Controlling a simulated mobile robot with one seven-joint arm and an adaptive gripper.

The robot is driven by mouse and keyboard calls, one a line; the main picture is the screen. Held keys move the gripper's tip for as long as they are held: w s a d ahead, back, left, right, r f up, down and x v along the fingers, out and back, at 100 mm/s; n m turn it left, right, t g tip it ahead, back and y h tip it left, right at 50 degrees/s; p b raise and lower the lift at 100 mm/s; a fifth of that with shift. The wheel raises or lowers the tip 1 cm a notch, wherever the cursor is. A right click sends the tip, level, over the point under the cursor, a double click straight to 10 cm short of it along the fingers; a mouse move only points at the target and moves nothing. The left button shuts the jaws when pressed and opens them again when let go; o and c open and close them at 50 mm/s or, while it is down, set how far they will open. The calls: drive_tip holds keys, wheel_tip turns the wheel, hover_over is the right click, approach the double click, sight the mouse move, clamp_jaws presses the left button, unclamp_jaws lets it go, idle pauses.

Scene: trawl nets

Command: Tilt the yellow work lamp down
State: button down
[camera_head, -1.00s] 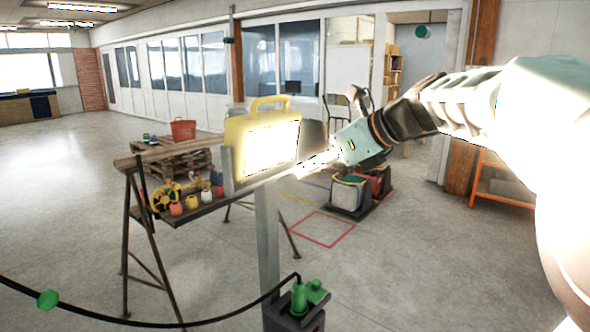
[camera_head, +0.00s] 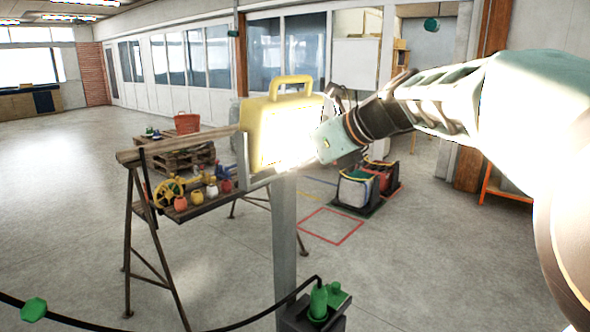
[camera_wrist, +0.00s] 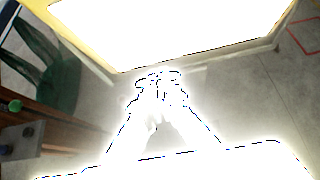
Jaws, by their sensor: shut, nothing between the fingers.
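The yellow work lamp (camera_head: 255,140) is lit, with a carrying handle on top, and sits on a grey post. Its bright face is washed out by glare. My gripper (camera_head: 305,152) is at the lamp's lower right, its fingers lost in the glare. In the wrist view, the lamp's glowing panel (camera_wrist: 190,25) fills the top, and my shut, empty gripper (camera_wrist: 160,80) has its overexposed fingertips by the panel's lower edge. I cannot tell whether they touch it.
A trestle bench (camera_head: 205,205) with several small floats and pots stands left of the post (camera_head: 285,235). A black box with a green plug (camera_head: 318,302) is low on the post, with a black cable running left. Bins (camera_head: 360,187) stand behind on open floor.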

drive_tip(key=shift+a, duration=0.1)
idle(0.3)
drive_tip(key=shift+w+a+f+b, duration=0.15)
drive_tip(key=shift+f+b, duration=0.25)
drive_tip(key=shift+b, duration=0.75)
drive_tip(key=shift+a+r+t+y+b, duration=0.1)
drive_tip(key=shift+a+t+y+b, duration=0.05)
drive_tip(key=shift+t+y+b, duration=0.45)
drive_tip(key=shift+w+r, duration=0.1)
